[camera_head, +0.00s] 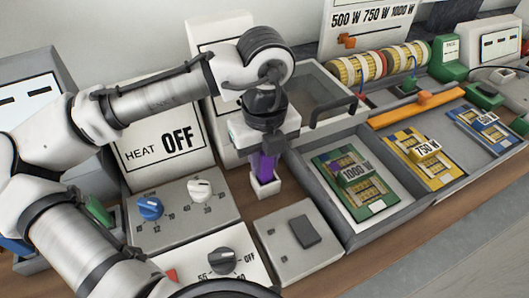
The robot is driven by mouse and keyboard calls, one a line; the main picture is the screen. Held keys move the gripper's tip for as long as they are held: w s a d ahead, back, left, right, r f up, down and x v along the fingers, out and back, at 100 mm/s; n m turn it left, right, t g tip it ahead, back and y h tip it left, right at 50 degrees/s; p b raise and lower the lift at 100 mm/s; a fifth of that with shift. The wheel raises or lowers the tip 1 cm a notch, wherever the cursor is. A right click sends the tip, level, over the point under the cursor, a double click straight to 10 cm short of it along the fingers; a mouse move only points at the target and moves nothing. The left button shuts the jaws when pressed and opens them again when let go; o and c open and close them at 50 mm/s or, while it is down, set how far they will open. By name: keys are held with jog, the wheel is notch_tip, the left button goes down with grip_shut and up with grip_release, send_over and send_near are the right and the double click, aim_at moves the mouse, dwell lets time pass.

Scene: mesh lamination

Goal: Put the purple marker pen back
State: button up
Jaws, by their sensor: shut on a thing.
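The purple marker pen (262,166) is upright, its lower end at or in a small white square holder (265,186). My gripper (264,147) points down from above and is shut on the pen's upper part. Whether the pen's bottom rests on the holder's floor is hidden by the holder's wall.
A grey tray (345,232) with a green 1000 W card (352,180) stands just right of the holder. A switch box (300,240) and a dial panel (183,222) lie in front and left. A white HEAT OFF sign (165,145) stands behind.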

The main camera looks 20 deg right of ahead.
jog(key=shift+f, duration=0.2)
jog(key=o, duration=0.9)
notch_tip(320, 180, up, 14)
jog(key=shift+f, duration=0.1)
jog(key=shift+s, duration=0.1)
dwell(0.3)
